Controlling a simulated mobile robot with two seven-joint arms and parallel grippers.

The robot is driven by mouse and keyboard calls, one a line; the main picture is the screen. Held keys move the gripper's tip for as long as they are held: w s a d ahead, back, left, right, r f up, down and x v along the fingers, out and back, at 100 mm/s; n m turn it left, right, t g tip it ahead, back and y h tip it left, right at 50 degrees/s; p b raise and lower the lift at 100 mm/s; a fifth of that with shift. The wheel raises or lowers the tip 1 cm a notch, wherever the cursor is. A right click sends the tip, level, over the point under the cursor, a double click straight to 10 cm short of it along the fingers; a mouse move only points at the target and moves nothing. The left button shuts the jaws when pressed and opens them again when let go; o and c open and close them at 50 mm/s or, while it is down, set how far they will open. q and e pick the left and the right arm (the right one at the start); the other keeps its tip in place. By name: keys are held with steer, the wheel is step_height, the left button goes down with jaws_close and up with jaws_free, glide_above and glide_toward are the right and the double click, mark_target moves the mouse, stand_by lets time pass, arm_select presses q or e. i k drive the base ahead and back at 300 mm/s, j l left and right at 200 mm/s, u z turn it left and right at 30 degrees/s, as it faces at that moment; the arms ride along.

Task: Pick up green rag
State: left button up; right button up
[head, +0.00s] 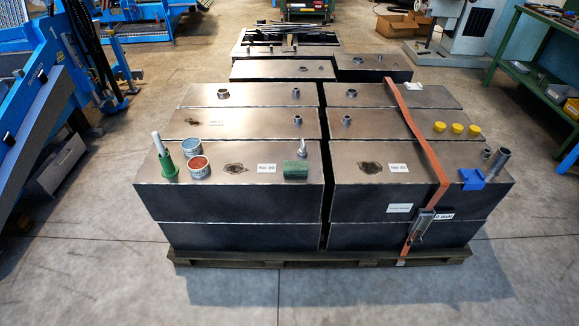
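A small dark green folded item (296,170), which looks like the green rag, lies on the front left metal box (228,196), near that box's right edge. A small metal fitting (303,148) stands just behind it, and a white label (266,168) is to its left. A green object with a pale upright rod (166,160) stands at the left end of the same box. Neither of my grippers shows in the head view.
The boxes stand on a wooden pallet (315,258). Two round tins (200,167) stand left on the box top. An orange strap (425,150), yellow caps (457,128) and a blue item (472,179) are on the right boxes. Blue machinery (35,100) is left; floor in front is clear.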

mark_target(291, 168)
steer(key=i+l+u, duration=1.15)
steer(key=l, duration=0.35)
steer(key=k+j, duration=0.05)
